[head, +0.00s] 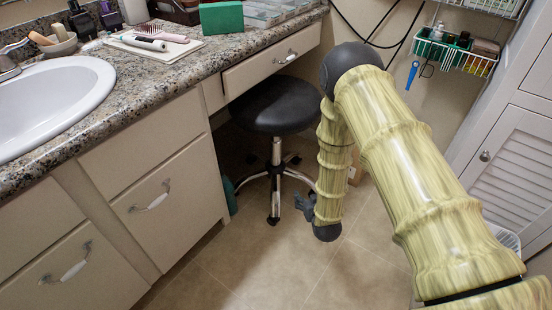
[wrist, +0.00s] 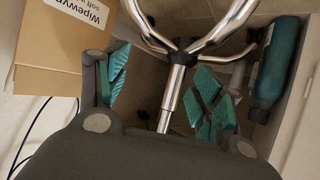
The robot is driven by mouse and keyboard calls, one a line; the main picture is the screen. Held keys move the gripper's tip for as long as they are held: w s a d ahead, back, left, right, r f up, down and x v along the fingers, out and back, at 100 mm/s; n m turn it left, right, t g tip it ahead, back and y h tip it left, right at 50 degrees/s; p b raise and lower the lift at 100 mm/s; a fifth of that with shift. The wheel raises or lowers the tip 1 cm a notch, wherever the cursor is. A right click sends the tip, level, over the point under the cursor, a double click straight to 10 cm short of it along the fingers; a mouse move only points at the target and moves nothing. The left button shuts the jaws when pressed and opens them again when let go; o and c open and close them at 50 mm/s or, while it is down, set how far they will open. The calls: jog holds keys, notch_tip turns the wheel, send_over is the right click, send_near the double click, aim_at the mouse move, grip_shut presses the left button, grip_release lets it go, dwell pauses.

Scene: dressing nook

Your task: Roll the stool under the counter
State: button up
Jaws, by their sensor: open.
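The stool has a round black seat (head: 275,104), a chrome post (head: 276,152) and a chrome base with splayed legs. It stands upright at the kneehole, its seat close to the drawer front of the granite-topped counter (head: 165,75). How far the seat reaches underneath is unclear. My gripper (head: 304,205) is low, right of the stool base and apart from the post. In the wrist view my gripper (wrist: 160,78) is open, with teal pads on both fingers. The chrome post (wrist: 174,90) appears between the fingers beyond them, and curved chrome legs show at the top.
A green bottle (wrist: 276,62) and a cardboard box (wrist: 62,45) are near the stool base. Drawer cabinets (head: 155,190) border the kneehole on the left. A louvred white cabinet (head: 505,165) and a wire rack (head: 455,58) are on the right. Tiled floor (head: 250,265) is clear in front.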

jog(key=w+a+t+y+b, duration=0.1)
jog(key=w+a+t+b, duration=0.2)
jog(key=w, duration=0.4)
jog(key=n+t+y+b, duration=0.1)
jog(key=t+y+b, duration=0.1)
jog(key=b, duration=0.2)
send_near(277, 152)
jog(key=w, duration=0.2)
jog(key=b+x, duration=0.1)
jog(key=x, duration=0.2)
jog(key=b+x, duration=0.1)
jog(key=x, duration=0.2)
jog(key=b+x, duration=0.2)
jog(key=shift+w+a+r, duration=0.1)
jog(key=shift+w+a, duration=0.2)
jog(key=shift+a, duration=0.1)
jog(key=shift+b+x, duration=0.4)
jog(key=shift+x, duration=0.5)
jog(key=shift+r, duration=0.15)
